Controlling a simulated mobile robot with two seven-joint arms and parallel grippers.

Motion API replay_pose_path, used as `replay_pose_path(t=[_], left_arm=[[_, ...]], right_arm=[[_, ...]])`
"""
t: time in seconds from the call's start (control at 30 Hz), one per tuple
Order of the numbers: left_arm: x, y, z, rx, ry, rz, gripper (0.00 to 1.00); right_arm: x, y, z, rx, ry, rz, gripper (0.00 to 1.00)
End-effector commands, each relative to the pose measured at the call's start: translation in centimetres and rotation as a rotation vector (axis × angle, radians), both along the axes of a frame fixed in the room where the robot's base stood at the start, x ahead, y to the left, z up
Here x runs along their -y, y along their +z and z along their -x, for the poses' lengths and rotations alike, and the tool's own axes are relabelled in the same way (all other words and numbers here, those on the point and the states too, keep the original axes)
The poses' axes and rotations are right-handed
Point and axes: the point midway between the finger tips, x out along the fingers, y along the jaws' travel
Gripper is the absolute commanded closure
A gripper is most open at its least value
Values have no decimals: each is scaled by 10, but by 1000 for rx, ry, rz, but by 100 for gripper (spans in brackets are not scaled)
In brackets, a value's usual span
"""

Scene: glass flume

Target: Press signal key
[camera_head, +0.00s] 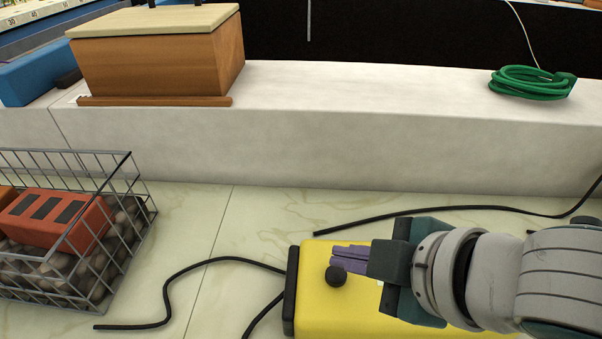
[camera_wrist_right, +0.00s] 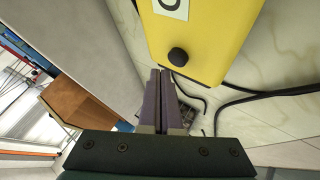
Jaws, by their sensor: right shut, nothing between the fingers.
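A yellow box (camera_head: 312,312) with a black end lies on the pale tiled surface, partly covered by my right arm. A round black knob (camera_head: 336,275), the likely signal key, stands on it. The knob also shows in the right wrist view (camera_wrist_right: 178,56), with a white label (camera_wrist_right: 172,8) beyond it. My right gripper (camera_head: 338,254) is shut and empty, its purple fingers close beside the knob. In the wrist view its fingertips (camera_wrist_right: 160,72) lie just left of the knob; I cannot tell whether they touch. My left gripper is not in view.
Black cables (camera_head: 205,262) run from the box over the tiles. A wire basket (camera_head: 128,175) with stones and a red brick (camera_head: 60,218) stands at left. A pale ledge (camera_head: 350,125) behind carries a wooden box (camera_head: 165,62) and a green coil (camera_head: 530,84).

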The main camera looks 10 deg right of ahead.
Motion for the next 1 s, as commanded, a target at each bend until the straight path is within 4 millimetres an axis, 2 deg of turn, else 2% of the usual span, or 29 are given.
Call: replay_pose_path(t=[1.0], left_arm=[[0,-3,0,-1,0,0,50]], right_arm=[[0,-9,0,0,0,0,100]])
